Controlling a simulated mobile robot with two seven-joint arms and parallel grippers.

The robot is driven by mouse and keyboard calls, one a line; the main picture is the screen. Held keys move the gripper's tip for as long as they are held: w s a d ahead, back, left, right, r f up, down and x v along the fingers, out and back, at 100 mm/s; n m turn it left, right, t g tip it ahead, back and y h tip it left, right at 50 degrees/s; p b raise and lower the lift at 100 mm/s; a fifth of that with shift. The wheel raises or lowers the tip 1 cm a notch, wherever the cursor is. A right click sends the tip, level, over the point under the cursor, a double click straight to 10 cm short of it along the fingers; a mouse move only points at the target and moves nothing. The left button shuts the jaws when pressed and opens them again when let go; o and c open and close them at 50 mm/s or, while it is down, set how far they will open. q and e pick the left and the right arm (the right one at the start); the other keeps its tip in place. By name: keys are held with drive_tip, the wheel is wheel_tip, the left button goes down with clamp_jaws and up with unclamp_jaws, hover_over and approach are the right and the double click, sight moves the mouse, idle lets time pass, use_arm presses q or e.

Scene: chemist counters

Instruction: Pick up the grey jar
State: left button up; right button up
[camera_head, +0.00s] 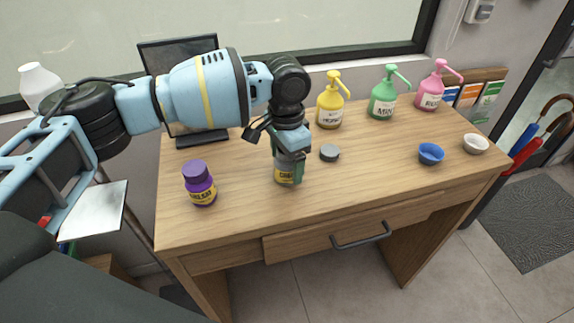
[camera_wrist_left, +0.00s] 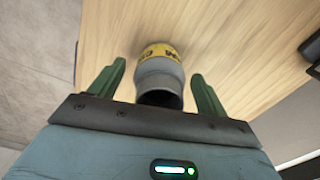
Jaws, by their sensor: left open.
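The grey jar (camera_head: 288,172) with a yellow label stands on the wooden desk. My left gripper (camera_head: 289,165) is above and around its upper part in the head view, hiding some of the jar. In the left wrist view the jar (camera_wrist_left: 160,74) shows its open dark mouth and yellow label, between the two green fingers of my left gripper (camera_wrist_left: 153,88). There is a gap on each side, so the gripper is open. A round grey lid (camera_head: 329,153) lies on the desk just right of the jar. My right gripper is not in view.
A purple jar (camera_head: 200,184) stands on the desk to the left. Yellow (camera_head: 331,104), green (camera_head: 383,98) and pink (camera_head: 431,91) pump bottles stand at the back. Blue (camera_head: 431,153) and white (camera_head: 475,144) bowls sit at the right. A monitor (camera_head: 180,60) stands behind my arm.

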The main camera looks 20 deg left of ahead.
use_arm(q)
drive_tip(key=shift+f, duration=0.1)
drive_tip(key=c, duration=1.1)
drive_tip(key=shift+r, duration=0.45)
drive_tip(key=r, duration=0.2)
drive_tip(key=s, duration=0.1)
drive_tip(key=shift+d+r, duration=0.25)
drive_tip(key=shift+r, duration=0.15)
drive_tip(key=s+d, duration=0.2)
drive_tip(key=s, duration=0.2)
drive_tip(key=s+d+r+p, duration=0.1)
drive_tip(key=s+d, duration=0.1)
drive_tip(key=s, duration=0.3)
drive_tip(key=s+d+p, duration=0.1)
drive_tip(key=s+d, duration=0.1)
drive_tip(key=s, duration=0.2)
drive_tip(key=shift+s+d+r, duration=0.15)
drive_tip(key=shift+s+d, duration=0.05)
drive_tip(key=shift+s, duration=0.05)
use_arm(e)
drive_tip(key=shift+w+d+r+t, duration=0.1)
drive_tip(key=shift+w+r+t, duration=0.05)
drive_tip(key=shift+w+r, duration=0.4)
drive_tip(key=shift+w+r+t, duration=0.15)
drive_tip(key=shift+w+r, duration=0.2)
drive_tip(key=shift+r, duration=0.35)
